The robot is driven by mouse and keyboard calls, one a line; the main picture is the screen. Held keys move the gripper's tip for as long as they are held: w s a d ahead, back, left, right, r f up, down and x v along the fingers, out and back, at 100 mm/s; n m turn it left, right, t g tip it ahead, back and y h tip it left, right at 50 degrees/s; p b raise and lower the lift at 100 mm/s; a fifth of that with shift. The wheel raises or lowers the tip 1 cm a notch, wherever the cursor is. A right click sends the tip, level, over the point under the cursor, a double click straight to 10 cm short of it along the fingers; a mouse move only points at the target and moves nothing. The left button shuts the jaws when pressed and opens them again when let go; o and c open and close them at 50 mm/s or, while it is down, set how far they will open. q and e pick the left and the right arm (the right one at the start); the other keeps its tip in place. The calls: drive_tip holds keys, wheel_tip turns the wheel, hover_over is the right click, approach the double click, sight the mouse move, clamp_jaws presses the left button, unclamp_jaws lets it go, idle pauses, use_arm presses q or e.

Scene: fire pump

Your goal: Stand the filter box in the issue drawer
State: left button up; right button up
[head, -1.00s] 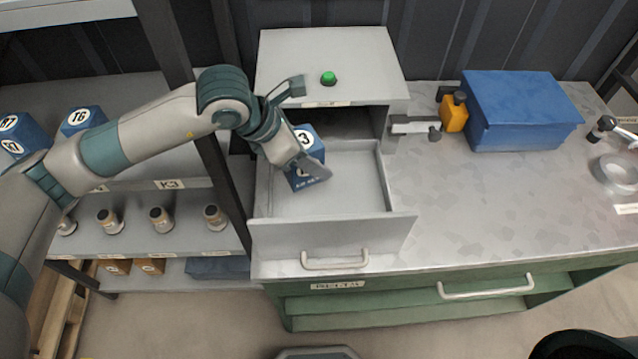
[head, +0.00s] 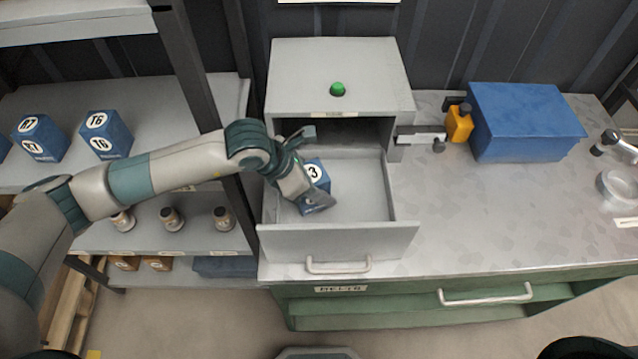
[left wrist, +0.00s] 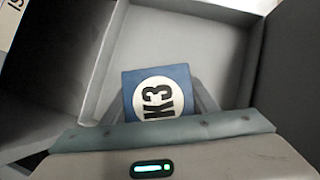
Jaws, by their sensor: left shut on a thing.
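The filter box (head: 313,172) is a blue box with a white round label, which reads K3 in the left wrist view (left wrist: 158,92). My left gripper (head: 312,192) is shut on it, with a finger on each side. The box is inside the open issue drawer (head: 362,195), toward its left side. The gripper covers part of the box, and I cannot tell whether its base touches the drawer floor. The drawer is pulled out of a grey cabinet with a green button (head: 338,89) on top. My right gripper is not in view.
Left of the drawer is a shelf rack (head: 190,110) with blue boxes (head: 105,134) and several small bottles (head: 172,219). The drawer's right half is empty.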

use_arm(q)
drive_tip(key=shift+f, duration=0.45)
drive_tip(key=o, duration=0.9)
drive_tip(key=shift+f, duration=0.15)
drive_tip(key=o, duration=0.4)
drive_tip(key=shift+r, duration=0.2)
